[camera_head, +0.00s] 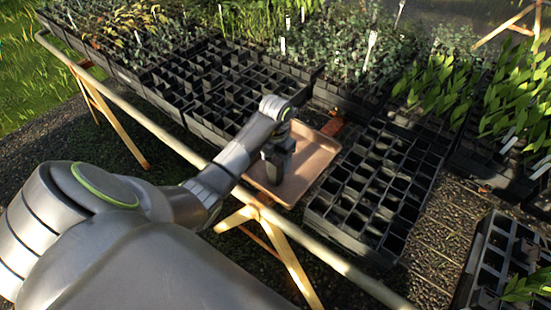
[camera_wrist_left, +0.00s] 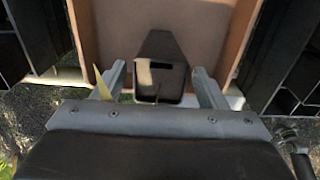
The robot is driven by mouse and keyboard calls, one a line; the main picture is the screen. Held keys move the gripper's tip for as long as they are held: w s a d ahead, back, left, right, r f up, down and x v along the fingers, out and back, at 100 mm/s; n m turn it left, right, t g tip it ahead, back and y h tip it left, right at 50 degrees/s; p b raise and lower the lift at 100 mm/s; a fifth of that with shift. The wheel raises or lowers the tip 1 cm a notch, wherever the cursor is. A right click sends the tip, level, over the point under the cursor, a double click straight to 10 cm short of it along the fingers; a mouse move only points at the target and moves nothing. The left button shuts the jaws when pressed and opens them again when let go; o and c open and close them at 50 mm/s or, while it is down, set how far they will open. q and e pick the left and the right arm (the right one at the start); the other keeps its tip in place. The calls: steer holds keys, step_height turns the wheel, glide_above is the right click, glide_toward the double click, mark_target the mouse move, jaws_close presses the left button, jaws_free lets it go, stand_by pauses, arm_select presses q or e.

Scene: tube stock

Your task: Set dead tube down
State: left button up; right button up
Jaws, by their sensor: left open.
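My left gripper (camera_head: 277,160) hangs over the tan tray (camera_head: 318,165) on the bench. In the left wrist view its two grey fingers stand apart, and the gripper (camera_wrist_left: 158,68) is open. A dark tapered tube (camera_wrist_left: 162,52) lies or stands in the tray between the fingers, with gaps visible on both sides. A pale patch shows on the tube. A thin yellow sliver (camera_wrist_left: 102,84) shows by the left finger. The tray (camera_wrist_left: 205,18) fills the background there. Whether the tube rests fully on the tray floor is hard to tell. My right gripper is not in view.
An empty-celled black rack (camera_head: 350,232) stands right of the tray, and another black rack (camera_head: 198,128) stands behind left. Racks of leafy plants (camera_head: 440,85) line the back. A small reddish-brown object (camera_head: 333,127) lies by the tray's far edge. A wooden rail (camera_head: 130,115) edges the bench.

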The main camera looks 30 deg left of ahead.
arm_select(q)
steer(key=shift+r, duration=0.25)
step_height(320, 180, up, 4)
steer(key=shift+r+b, duration=0.15)
steer(key=shift+b, duration=0.3)
step_height(320, 180, up, 8)
steer(key=p, duration=0.6)
steer(key=shift+f+p, duration=0.2)
steer(key=shift+p, duration=0.1)
